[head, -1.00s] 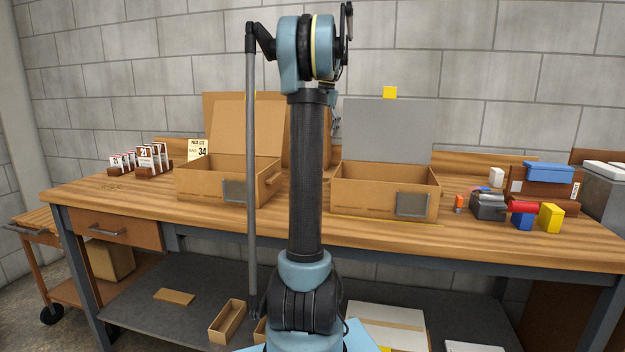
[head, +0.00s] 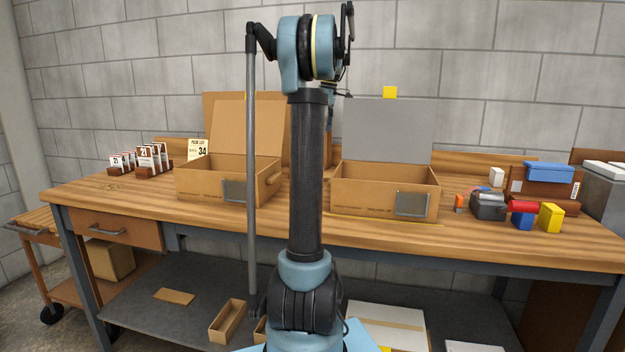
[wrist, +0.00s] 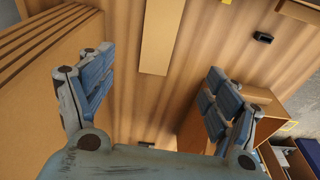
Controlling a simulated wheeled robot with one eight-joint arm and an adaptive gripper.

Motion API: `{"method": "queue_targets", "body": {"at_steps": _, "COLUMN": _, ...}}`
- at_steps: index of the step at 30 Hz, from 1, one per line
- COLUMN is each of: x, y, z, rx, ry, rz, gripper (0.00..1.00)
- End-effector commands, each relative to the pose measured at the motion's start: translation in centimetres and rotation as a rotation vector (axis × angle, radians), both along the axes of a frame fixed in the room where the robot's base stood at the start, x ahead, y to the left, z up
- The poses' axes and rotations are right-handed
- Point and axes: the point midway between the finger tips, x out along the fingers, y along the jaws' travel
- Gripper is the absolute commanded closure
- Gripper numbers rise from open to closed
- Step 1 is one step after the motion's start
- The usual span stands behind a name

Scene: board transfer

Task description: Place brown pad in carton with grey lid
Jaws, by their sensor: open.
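The carton with the grey lid (head: 385,204) stands on the bench right of my arm, its lid (head: 387,130) raised at the back. In the head view my gripper is hidden behind my arm. In the wrist view my gripper (wrist: 159,72) is open, with nothing between its fingers. A narrow, flat tan-brown piece (wrist: 158,37) lies beyond the fingertips on the wood surface; it may be the brown pad, but I cannot tell for sure. A large brown thing with layered edges (wrist: 40,75) is left of the fingers. A brown box-like thing (wrist: 262,115) is at the right.
A second open carton (head: 215,182) with a brown lid stands left of my arm. Card holders (head: 150,160) stand at the bench's left. A grey tool case (head: 488,208), small coloured blocks (head: 551,217) and a brown box (head: 545,190) crowd the right end.

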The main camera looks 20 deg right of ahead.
Motion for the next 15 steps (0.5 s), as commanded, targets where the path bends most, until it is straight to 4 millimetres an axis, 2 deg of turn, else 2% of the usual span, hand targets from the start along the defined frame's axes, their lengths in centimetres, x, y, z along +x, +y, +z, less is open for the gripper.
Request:
{"method": "queue_targets", "body": {"at_steps": 4, "x": 0.0, "y": 0.0, "z": -0.3, "rx": -0.003, "ry": -0.007, "rz": 0.05, "gripper": 0.18}}
{"method": "queue_targets", "body": {"at_steps": 7, "x": 0.2, "y": 0.2, "z": -1.4, "rx": -0.004, "ry": -0.007, "rz": 0.054, "gripper": 0.18}}
{"method": "queue_targets", "body": {"at_steps": 15, "x": 0.6, "y": 0.8, "z": -6.1, "rx": -0.004, "ry": -0.007, "rz": 0.052, "gripper": 0.18}}
